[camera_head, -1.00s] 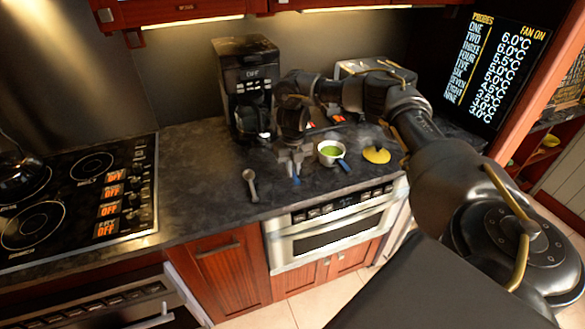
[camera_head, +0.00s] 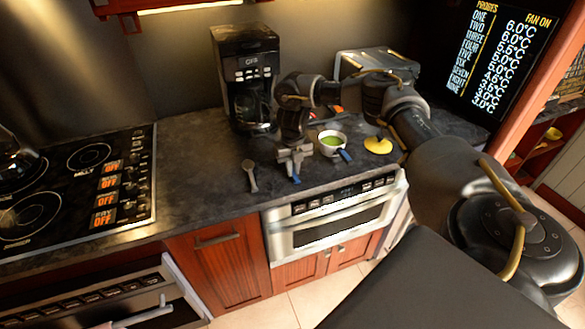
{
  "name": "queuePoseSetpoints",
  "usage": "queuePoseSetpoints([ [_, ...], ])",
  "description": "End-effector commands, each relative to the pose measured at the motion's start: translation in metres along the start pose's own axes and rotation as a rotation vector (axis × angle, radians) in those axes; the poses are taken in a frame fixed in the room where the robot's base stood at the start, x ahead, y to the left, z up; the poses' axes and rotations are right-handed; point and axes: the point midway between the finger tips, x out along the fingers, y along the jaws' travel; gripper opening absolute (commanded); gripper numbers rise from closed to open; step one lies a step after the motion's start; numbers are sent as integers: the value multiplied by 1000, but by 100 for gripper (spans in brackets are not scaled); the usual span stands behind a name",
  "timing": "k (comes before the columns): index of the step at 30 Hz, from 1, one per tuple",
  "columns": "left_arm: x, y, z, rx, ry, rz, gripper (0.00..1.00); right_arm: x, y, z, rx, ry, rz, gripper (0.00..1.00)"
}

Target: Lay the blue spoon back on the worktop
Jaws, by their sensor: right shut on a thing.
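The blue spoon (camera_head: 296,180) shows only as a short blue piece below my right gripper (camera_head: 295,170). My right gripper is shut on it and points down over the dark worktop (camera_head: 215,190), near its front edge. The rest of the spoon is hidden by the gripper. I cannot tell whether the spoon touches the worktop. My left gripper is not in view.
A white cup with green contents (camera_head: 332,142) and a blue handle stands right of the gripper, beside a yellow lid (camera_head: 378,145). A grey spoon (camera_head: 250,176) lies to the left. A coffee maker (camera_head: 247,75) stands behind; a stovetop (camera_head: 75,195) is left.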

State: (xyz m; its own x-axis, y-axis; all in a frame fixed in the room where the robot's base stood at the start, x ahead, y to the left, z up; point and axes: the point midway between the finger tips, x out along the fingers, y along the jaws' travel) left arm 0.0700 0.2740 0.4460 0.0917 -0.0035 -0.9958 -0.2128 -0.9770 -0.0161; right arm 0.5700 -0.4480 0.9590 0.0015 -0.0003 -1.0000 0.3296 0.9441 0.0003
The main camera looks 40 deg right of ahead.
Motion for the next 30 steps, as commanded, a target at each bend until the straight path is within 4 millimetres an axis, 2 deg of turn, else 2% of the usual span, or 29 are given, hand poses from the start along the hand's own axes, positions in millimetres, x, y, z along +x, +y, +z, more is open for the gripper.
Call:
queuePoseSetpoints([
  [7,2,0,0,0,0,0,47,4,0,0,0,0,0,0],
  [8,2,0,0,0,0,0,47,4,0,0,0,0,0,13],
  [12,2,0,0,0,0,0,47,4,0,0,0,0,0,31],
  [14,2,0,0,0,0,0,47,4,0,0,0,0,0,37],
  [23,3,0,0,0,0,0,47,2,0,0,0,-1,1,37],
  [26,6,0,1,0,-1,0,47,-7,0,1,-1,-2,1,37],
  [29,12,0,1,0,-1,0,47,-24,0,1,-2,-4,2,37],
  [30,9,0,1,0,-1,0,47,-36,1,2,-3,-6,1,37],
])
